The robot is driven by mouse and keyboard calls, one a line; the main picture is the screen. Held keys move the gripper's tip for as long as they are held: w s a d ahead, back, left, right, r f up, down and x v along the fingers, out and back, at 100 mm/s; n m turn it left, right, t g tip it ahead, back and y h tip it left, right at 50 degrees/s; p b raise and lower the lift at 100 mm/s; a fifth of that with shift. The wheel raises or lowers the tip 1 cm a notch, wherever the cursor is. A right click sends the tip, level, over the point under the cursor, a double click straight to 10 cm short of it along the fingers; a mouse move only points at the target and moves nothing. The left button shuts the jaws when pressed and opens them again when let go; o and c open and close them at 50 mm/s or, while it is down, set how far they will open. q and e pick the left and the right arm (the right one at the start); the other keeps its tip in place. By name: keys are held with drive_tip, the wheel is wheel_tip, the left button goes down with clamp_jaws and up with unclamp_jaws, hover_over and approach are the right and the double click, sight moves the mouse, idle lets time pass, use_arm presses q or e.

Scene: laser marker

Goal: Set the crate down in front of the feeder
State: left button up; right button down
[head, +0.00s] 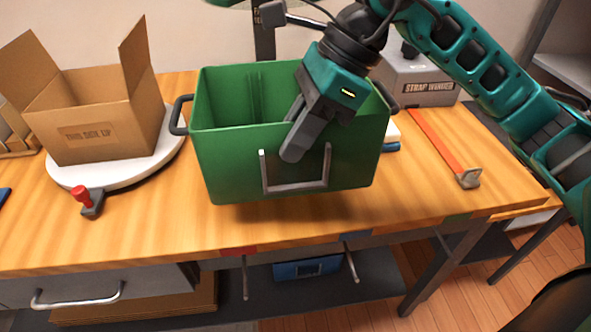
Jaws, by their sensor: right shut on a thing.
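The green crate (225,155) is upright and empty as far as I see into it, with dark side handles and a metal bracket on its front. My right gripper (291,135) is shut on its front wall, one finger outside and the other largely hidden inside. The crate hangs over the middle of the wooden table; a shadow lies under its front edge, and its gap to the table looks small. I cannot make out the feeder for certain. My left gripper is not in view.
An open cardboard box (105,125) stands on a white turntable (130,172) with a red-knobbed clamp (83,197). A strap winder (425,85) stands back right, its orange strap (437,145) running forward.

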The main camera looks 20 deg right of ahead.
sight(284, 188)
drive_tip(key=shift+f, duration=1.15)
wheel_tip(284, 188, down, 3)
drive_tip(key=shift+f+b, duration=0.1)
drive_tip(key=shift+b, duration=0.2)
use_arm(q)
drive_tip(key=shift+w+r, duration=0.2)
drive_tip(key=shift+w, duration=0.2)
use_arm(e)
drive_tip(key=shift+f, duration=0.15)
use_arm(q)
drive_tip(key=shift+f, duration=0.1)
use_arm(e)
drive_tip(key=shift+f, duration=0.25)
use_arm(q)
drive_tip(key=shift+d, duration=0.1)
use_arm(e)
drive_tip(key=c, duration=1)
unclamp_jaws()
drive_tip(key=shift+c, duration=0.2)
drive_tip(key=shift+r, duration=0.1)
